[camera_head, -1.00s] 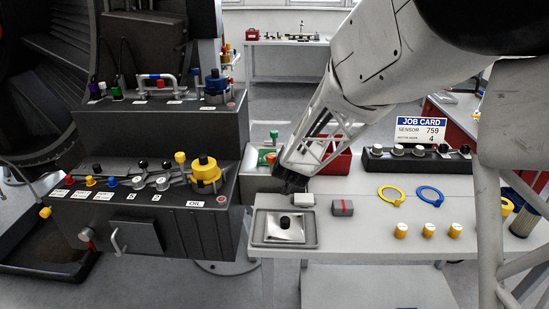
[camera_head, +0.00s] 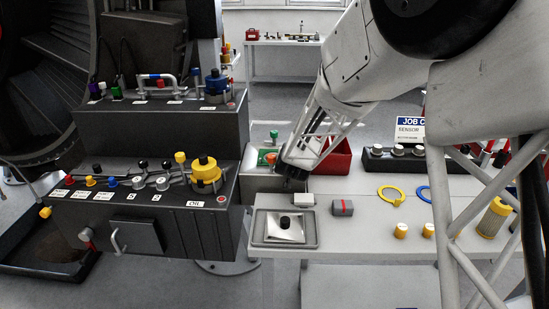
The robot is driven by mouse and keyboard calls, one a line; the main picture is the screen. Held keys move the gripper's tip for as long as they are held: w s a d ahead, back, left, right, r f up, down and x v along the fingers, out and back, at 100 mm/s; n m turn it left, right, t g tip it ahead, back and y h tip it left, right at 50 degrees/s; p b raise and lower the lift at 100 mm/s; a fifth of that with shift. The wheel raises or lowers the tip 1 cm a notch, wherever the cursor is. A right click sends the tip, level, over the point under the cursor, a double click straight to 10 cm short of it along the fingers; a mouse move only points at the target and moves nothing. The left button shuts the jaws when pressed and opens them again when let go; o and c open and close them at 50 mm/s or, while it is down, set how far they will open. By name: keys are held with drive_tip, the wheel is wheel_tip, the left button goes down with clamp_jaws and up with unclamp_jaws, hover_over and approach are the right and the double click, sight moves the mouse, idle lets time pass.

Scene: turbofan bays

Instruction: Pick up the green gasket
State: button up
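I cannot clearly make out a green gasket. A small green item (camera_head: 262,157) lies beside an orange one in the grey bin (camera_head: 256,183) behind the bench's left end; its shape is too small to tell. A yellow ring (camera_head: 391,195) lies flat on the white bench, and a blue ring (camera_head: 423,193) beside it is partly hidden by my arm. My gripper (camera_head: 291,174) points down at the bin's right side, above the bench's back left edge. Its fingers are dark and small, and whether they are open does not show.
A grey tray (camera_head: 258,238), a white block (camera_head: 303,200) and a grey box with a red band (camera_head: 342,208) stand at the bench's left. A red bin (camera_head: 338,160) is behind my gripper. Yellow-and-white caps (camera_head: 400,230) stand in front. A dark console (camera_head: 150,225) is left.

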idle(0.3)
clamp_jaws()
drive_tip(key=shift+r, duration=0.1)
wheel_tip(320, 180, up, 10)
idle(0.9)
idle(0.4)
